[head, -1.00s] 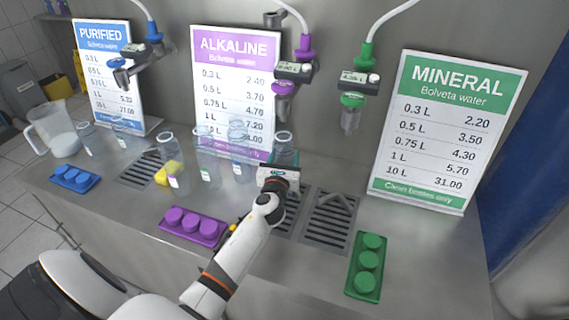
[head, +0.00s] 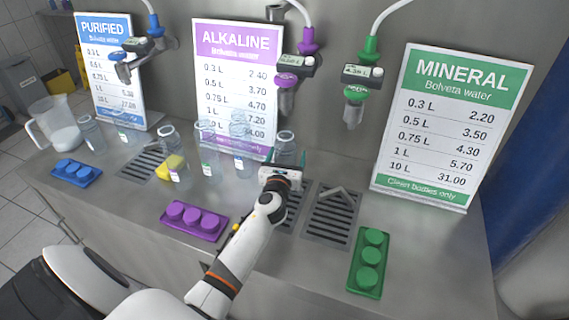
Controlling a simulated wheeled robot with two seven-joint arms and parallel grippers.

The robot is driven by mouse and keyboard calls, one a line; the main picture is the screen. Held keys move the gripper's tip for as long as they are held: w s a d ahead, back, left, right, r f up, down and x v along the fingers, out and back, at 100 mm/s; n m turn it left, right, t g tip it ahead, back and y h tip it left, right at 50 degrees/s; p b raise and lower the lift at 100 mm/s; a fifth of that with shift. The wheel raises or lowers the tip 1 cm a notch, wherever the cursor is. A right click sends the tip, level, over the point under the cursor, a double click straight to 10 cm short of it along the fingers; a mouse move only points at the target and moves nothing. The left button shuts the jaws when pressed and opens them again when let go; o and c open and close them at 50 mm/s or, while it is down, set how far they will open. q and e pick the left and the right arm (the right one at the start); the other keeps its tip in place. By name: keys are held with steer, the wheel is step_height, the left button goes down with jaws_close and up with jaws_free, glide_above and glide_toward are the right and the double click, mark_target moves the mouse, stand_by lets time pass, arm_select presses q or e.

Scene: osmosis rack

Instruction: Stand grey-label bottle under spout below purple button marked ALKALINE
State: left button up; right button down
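The purple button (head: 286,79) sits on the middle dispenser beside the ALKALINE sign, with its clear spout (head: 286,103) below. A clear open bottle (head: 286,147) stands upright below that spout in the picture, at the back of the middle drain grate (head: 294,208). My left gripper (head: 283,171) is at this bottle from the front, with a teal finger on either side. Its body hides the bottle's lower part and any label, so I cannot tell the label colour or whether the fingers touch the glass. My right gripper is not in view.
Several clear bottles (head: 206,155) stand left of the gripper, near a yellow sponge (head: 170,167). A jug (head: 55,125) is far left. Blue (head: 76,173), purple (head: 194,220) and green (head: 369,262) cap trays lie along the front. The right grate (head: 331,216) is clear of bottles.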

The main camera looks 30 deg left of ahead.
arm_select(q)
steer(key=v, duration=1.2)
steer(key=shift+b, duration=0.45)
steer(key=shift+d, duration=0.1)
